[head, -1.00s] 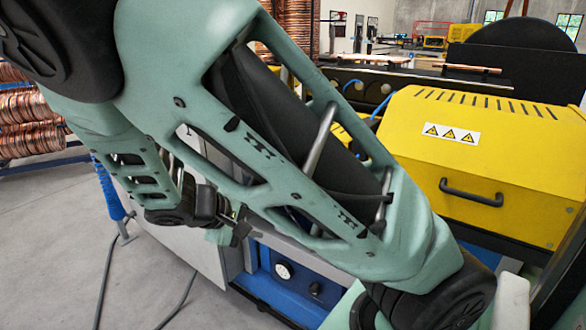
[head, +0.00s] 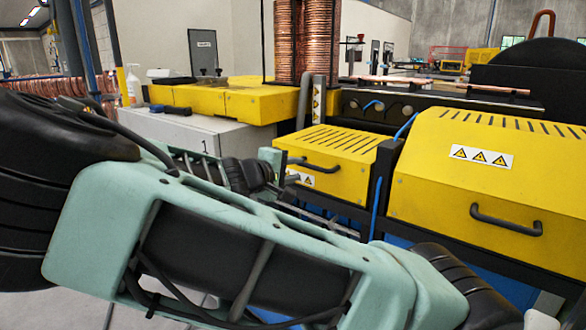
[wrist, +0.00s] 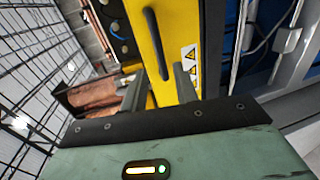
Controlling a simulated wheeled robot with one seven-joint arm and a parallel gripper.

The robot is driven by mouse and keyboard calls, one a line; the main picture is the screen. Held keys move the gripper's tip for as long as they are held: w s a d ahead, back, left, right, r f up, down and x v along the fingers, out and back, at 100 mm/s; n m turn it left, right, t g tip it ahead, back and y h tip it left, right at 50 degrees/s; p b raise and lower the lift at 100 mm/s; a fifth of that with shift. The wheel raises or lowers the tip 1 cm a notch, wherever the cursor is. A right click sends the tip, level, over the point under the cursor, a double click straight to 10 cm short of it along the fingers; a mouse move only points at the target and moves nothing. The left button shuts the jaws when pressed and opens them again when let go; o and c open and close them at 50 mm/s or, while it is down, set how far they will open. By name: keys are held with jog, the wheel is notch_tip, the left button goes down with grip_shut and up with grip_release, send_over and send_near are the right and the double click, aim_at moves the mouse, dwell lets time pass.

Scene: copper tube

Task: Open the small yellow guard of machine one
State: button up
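The small yellow guard (head: 342,172) is down, with a slotted top and a black bar handle (head: 318,166) on its front. It stands left of the larger yellow guard (head: 480,170). My gripper (head: 294,168) is at the left front of the small guard, close to the handle. In the wrist view, my gripper (wrist: 159,72) is open, its two fingers apart with nothing held. A yellow guard face (wrist: 176,25) lies ahead, and its black handle (wrist: 155,42) shows between the fingers, mostly beyond the tips. I cannot tell whether a finger touches it.
The larger guard has its own black handle (head: 506,220). A blue hose (head: 405,126) runs between the guards. A white cabinet marked 1 (head: 225,140) with a yellow top stands to the left. Copper coils (head: 305,40) rise behind. My arm covers the lower foreground.

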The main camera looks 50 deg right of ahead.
aim_at(309, 166)
jog(key=x, duration=0.7)
jog(key=shift+d+f, duration=0.1)
jog(key=shift+d, duration=0.3)
grip_shut()
